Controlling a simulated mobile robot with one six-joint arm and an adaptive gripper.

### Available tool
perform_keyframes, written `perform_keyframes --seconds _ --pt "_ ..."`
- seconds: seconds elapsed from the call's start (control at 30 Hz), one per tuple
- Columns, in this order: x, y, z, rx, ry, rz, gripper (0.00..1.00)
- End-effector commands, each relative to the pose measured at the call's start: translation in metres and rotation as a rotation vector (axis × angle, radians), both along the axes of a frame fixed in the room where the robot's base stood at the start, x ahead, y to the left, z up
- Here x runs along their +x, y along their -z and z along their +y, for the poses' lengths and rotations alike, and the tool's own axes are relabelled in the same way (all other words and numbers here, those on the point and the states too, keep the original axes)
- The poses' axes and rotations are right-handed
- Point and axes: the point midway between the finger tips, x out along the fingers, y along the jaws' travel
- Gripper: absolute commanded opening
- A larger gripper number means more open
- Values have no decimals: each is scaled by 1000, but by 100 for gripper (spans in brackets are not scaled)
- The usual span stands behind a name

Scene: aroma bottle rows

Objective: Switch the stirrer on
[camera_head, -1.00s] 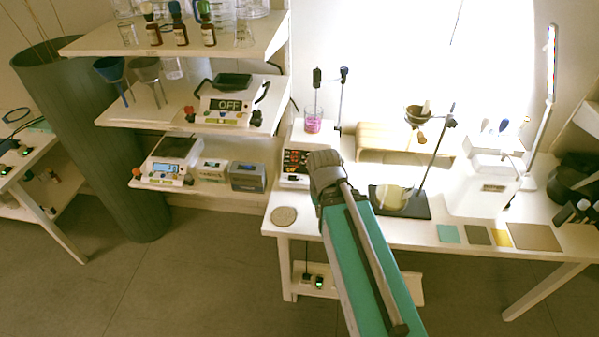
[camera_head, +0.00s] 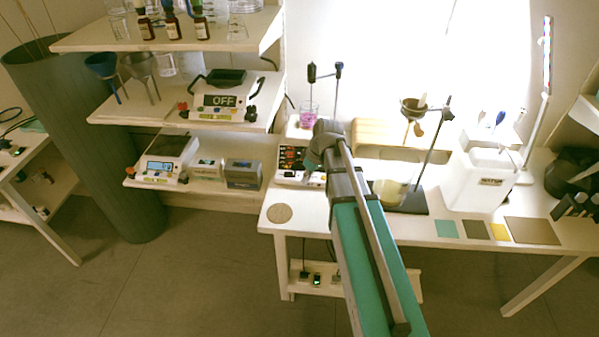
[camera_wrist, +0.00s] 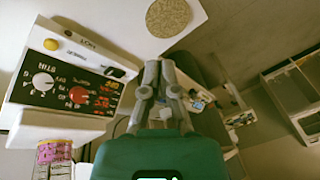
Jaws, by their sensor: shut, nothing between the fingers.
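The stirrer (camera_head: 291,163) is a white box with a black front panel, standing at the left end of the white bench. A glass of pink liquid (camera_head: 308,113) stands on it. In the wrist view the stirrer's panel (camera_wrist: 75,72) appears upside down, with a white knob (camera_wrist: 43,81), a red knob (camera_wrist: 78,95), a yellow button (camera_wrist: 50,44) and a small black switch (camera_wrist: 116,72). My gripper (camera_wrist: 159,70) is shut and empty, just beside the switch end of the panel. In the head view my wrist partly hides the stirrer's right side. I cannot tell whether the gripper touches it.
A round cork mat (camera_head: 279,213) lies at the bench's front left corner. A wooden stand (camera_head: 380,136) and a stand with a dark base (camera_head: 414,203) are to the right. Shelves with balances and a hotplate reading OFF (camera_head: 219,101) are at left.

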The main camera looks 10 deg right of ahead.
Motion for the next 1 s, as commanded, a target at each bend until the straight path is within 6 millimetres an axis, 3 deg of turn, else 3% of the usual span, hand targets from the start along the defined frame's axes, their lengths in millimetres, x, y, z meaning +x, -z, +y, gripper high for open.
perform_keyframes --seconds 0.03,0.2,0.43,0.63,1.0 --pt "22 3 -6 27 -51 -28 0" --pt "71 2 -20 113 -251 -153 0" --pt "121 -2 -41 189 -461 -323 0" --pt "140 -5 -51 214 -552 -408 0" --pt "142 -6 -52 218 -569 -425 0"
